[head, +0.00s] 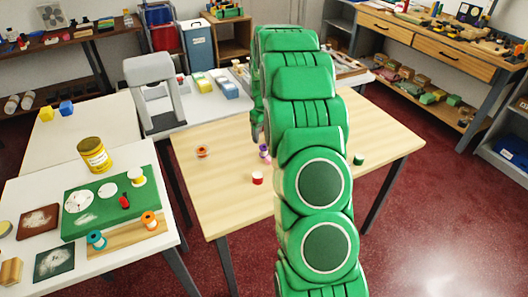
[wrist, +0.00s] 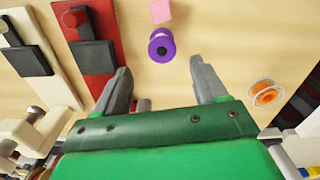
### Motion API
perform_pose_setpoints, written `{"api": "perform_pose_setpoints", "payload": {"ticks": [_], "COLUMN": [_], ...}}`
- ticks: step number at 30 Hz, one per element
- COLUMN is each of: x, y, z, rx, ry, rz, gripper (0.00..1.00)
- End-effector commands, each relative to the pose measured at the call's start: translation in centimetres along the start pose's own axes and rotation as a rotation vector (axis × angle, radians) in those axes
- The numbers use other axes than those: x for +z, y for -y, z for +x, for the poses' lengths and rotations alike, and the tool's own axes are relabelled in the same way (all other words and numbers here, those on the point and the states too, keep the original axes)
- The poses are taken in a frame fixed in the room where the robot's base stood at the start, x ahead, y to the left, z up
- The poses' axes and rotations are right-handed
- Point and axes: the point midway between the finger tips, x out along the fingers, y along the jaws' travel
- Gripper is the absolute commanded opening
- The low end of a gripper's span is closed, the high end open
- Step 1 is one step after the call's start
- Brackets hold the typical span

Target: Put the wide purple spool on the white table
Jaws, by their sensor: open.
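A purple spool (wrist: 161,46) with a dark centre hole stands on the wooden table (wrist: 225,25), ahead of my gripper in the wrist view. It also shows in the head view as a small purple and white spool (head: 264,151) beside my green arm. My gripper (wrist: 160,70) is open, its two grey fingers spread and empty, with the spool just beyond the fingertips. The head view shows only a bit of the gripper.
An orange spool (head: 202,151), a red spool (head: 257,178) and a green spool (head: 359,159) stand on the wooden table. The white table holds a yellow can (head: 94,154), a teal spool (head: 96,240) and an orange spool (head: 149,221). A grey frame (head: 153,95) stands behind.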

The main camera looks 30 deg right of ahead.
Motion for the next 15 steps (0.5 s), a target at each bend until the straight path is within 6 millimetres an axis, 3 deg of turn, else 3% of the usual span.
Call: {"api": "perform_pose_setpoints", "payload": {"ticks": [15], "x": [0.4], "y": [0.4], "z": [4.5], "rx": [-0.003], "ry": [0.007], "rz": [0.0], "gripper": [0.72]}}
